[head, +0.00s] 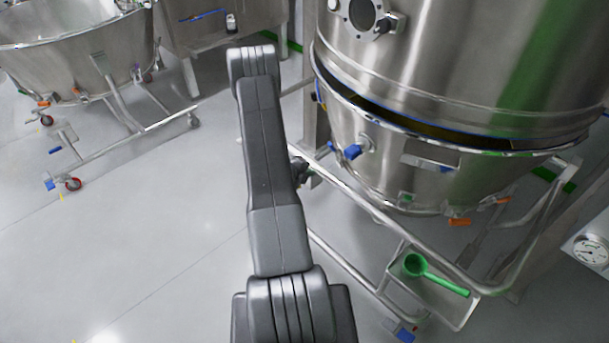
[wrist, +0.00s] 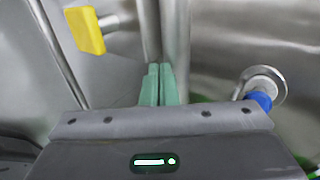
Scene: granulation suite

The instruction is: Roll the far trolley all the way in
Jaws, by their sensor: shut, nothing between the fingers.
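Two steel bowl trolleys show in the head view. One trolley (head: 75,70) stands at the upper left, its tubular frame (head: 120,141) and wheels on open floor. The other trolley's bowl (head: 400,165) is at the right, beneath a large steel vessel (head: 460,60); a dark gap shows between their rims. Its push rail (head: 385,221) runs toward the lower right. My gripper (head: 303,172) is partly hidden by my arm, close to this trolley's frame. In the wrist view its green fingers (wrist: 157,85) are shut and empty, in front of a steel upright (wrist: 175,40). Contact cannot be told.
A blue-handled valve (head: 352,152) sits on the right bowl; a green scoop (head: 430,270) lies on the trolley's shelf. A dial gauge (head: 590,252) is at the right edge. A yellow handle (wrist: 85,30) is near my fingers.

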